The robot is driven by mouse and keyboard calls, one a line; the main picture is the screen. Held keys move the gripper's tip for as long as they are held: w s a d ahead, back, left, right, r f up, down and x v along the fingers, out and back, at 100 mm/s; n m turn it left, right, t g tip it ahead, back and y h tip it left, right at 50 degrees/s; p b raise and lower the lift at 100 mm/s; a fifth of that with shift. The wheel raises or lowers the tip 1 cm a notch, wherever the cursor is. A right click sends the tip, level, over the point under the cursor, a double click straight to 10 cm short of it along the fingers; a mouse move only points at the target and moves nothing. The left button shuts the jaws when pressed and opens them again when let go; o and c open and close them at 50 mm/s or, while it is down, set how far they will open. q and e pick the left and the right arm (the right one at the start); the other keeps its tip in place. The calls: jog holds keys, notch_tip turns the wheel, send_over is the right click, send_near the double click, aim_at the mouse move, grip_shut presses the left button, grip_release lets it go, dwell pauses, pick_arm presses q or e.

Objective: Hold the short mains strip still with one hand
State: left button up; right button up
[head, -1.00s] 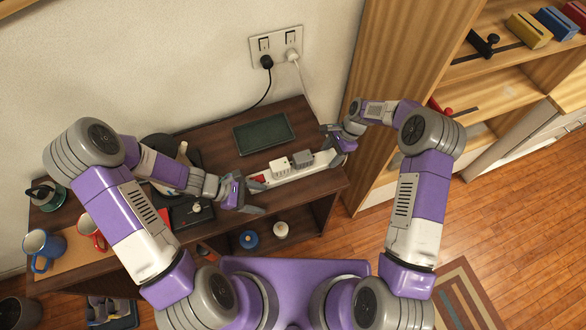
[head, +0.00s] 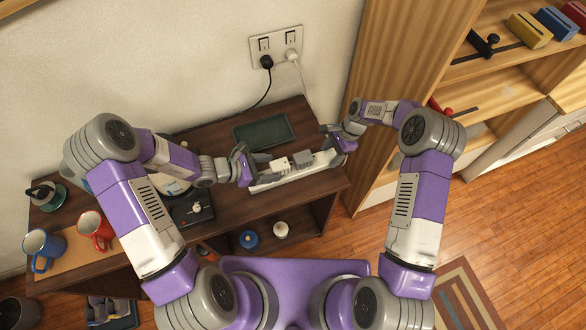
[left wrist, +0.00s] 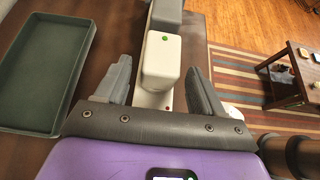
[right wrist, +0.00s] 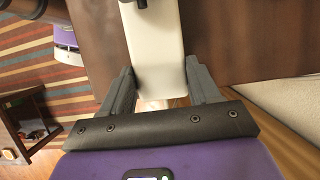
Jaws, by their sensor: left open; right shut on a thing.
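The short white mains strip (head: 297,174) lies on the dark desk. A white plug block (head: 281,164) and a grey plug block (head: 302,159) sit on it. My right gripper (head: 337,143) is shut on the strip's right end; the right wrist view shows the strip (right wrist: 155,50) between its fingers. My left gripper (head: 263,169) is open at the strip's left end. In the left wrist view its fingers stand apart on either side of the strip, just short of the white block (left wrist: 160,62), which has a green light. The left end is hidden by the gripper.
A dark green tray (head: 264,132) lies just behind the strip. A wall socket (head: 276,45) has a black and a white plug with cables. A red mug (head: 94,230) and a blue mug (head: 43,250) stand at left. A wooden shelf (head: 385,80) rises at right.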

pick_arm(q)
jog(key=shift+x, duration=0.95)
jog(key=shift+c, duration=0.5)
jog(key=c, duration=0.9)
jog(key=shift+r, duration=1.75)
jog(key=shift+r, duration=0.2)
